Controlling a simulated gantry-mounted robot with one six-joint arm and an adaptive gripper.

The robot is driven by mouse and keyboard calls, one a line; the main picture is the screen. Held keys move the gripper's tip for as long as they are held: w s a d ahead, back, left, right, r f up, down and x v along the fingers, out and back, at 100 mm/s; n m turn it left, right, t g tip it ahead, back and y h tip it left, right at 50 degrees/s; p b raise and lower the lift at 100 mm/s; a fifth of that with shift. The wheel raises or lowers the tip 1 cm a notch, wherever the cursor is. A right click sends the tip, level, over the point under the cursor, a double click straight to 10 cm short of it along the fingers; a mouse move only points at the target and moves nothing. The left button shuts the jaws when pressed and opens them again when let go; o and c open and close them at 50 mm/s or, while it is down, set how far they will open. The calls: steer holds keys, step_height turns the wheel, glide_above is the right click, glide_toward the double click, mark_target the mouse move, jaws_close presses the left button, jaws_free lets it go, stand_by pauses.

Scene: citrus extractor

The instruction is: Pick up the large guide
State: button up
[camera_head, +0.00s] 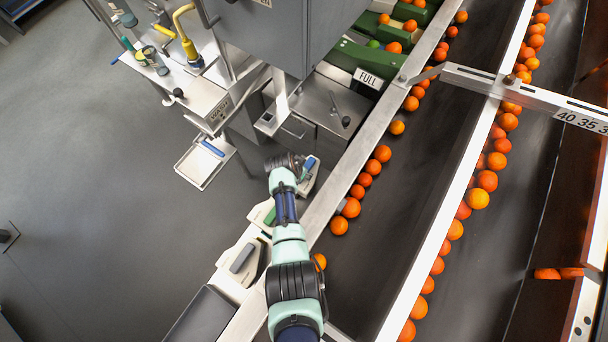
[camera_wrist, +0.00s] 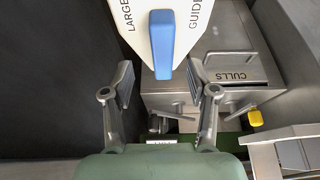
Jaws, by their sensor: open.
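The large guide is a white plate with a blue grip (camera_wrist: 161,45) and the words LARGE GUIDE, at the top of the wrist view. In the head view a white guide with a blue grip (camera_head: 309,163), which appears to be the same one, stands beside the conveyor's metal rail. My gripper (camera_wrist: 159,76) is open, with one finger on each side of the lower end of the blue grip in the picture. I cannot tell the gap in depth. In the head view my gripper (camera_head: 297,164) is just left of the guide, and my arm partly covers this area.
A guide with a green grip (camera_head: 269,216) and one with a dark grey grip (camera_head: 243,258) sit along the same rail. The conveyor (camera_head: 385,215) carries oranges along its edges. A metal box marked CULLS (camera_wrist: 232,76) and a grey cabinet (camera_head: 280,35) stand close by.

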steer(key=b+x, duration=0.5)
steer(key=b, duration=0.1)
steer(key=shift+w+a+f, duration=0.15)
steer(key=shift+f, duration=0.05)
steer(key=shift+r, duration=0.2)
jaws_close()
